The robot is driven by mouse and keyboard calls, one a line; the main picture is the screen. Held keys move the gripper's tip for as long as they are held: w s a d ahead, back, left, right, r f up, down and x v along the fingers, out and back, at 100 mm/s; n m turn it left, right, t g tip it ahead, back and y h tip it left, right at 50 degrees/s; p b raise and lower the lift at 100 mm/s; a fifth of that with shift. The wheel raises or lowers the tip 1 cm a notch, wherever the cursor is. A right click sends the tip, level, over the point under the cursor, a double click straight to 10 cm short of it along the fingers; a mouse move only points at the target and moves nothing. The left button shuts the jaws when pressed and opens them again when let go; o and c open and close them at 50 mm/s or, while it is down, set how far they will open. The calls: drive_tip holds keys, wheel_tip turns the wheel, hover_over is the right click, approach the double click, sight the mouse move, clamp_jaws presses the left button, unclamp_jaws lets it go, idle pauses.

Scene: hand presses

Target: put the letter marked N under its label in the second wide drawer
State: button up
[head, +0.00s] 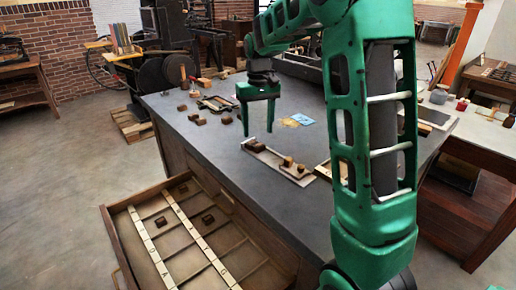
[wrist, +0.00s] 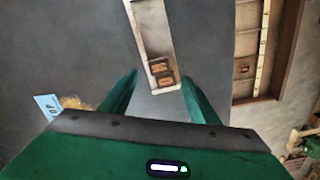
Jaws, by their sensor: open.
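My gripper (head: 258,131) is open and empty above the worktop, close to a narrow pale tray (head: 277,162). In the wrist view its two fingers (wrist: 158,80) spread on either side of the tray's near end. Two brown letter blocks, an upper one (wrist: 157,66) and a lower one (wrist: 164,79), lie side by side there. Their faces carry pale marks, too small to read surely, so I cannot tell which is N. A wide drawer (head: 113,217) stands open at lower left, with compartments and pale label strips (head: 152,248). Small dark blocks (head: 208,219) sit in some compartments.
Several loose brown blocks (head: 200,121) and a framed tray (head: 216,103) lie on the grey worktop (head: 330,100). A blue card (head: 302,119) lies beyond the narrow tray. The floor left of the drawer is clear.

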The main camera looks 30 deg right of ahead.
sight(258, 145)
drive_tip(key=shift+s+f, duration=0.2)
drive_tip(key=shift+f, duration=2.75)
